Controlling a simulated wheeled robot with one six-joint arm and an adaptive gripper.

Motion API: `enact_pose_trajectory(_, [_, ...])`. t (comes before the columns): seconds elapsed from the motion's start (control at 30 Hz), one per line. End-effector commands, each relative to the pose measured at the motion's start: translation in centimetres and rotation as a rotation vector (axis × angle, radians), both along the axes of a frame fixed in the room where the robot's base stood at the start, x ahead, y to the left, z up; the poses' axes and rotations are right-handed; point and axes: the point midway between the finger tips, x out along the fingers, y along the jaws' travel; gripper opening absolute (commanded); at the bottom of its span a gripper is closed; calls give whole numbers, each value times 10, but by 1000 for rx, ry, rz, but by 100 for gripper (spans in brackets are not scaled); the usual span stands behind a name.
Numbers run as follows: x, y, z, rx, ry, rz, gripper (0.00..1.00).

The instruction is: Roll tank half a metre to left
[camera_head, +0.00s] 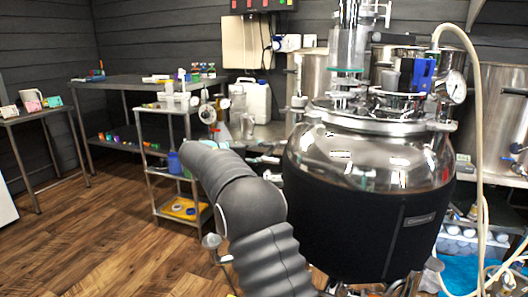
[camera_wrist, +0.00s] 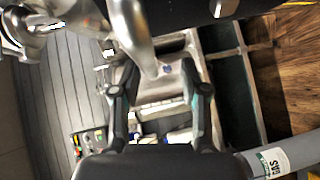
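The tank (camera_head: 370,175) is a large shiny steel vessel with a black jacket around its lower body, standing upright right of centre in the head view. Its lid carries a sight glass (camera_head: 347,48), a blue fitting (camera_head: 423,75) and a gauge (camera_head: 454,87). My grey arm covers part of its left side, and its base is mostly cut off. In the wrist view my gripper (camera_wrist: 160,78) has its two dark fingers spread apart. A curved steel pipe (camera_wrist: 136,35) runs down near the space between the fingertips; I see no contact. My gripper cannot be made out in the head view.
A small shelf trolley (camera_head: 170,174) with a yellow tray stands left of my arm. A long bench (camera_head: 130,83) and a side table (camera_head: 38,115) stand farther left. Wooden floor (camera_head: 105,235) is clear at the lower left. A pale hose (camera_head: 476,150) hangs right of the tank.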

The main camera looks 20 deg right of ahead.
Motion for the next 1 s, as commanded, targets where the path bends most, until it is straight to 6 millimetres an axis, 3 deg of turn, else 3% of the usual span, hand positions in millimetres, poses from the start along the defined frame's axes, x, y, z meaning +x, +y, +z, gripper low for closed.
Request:
enact_pose_trajectory(0.37, [-2, 3, 6, -2, -8, -4, 43])
enact_pose_trajectory(0.8, [-14, 82, 16, -1, -6, 1, 43])
enact_pose_trajectory(1.0, [-18, 108, 20, -1, -5, 0, 43])
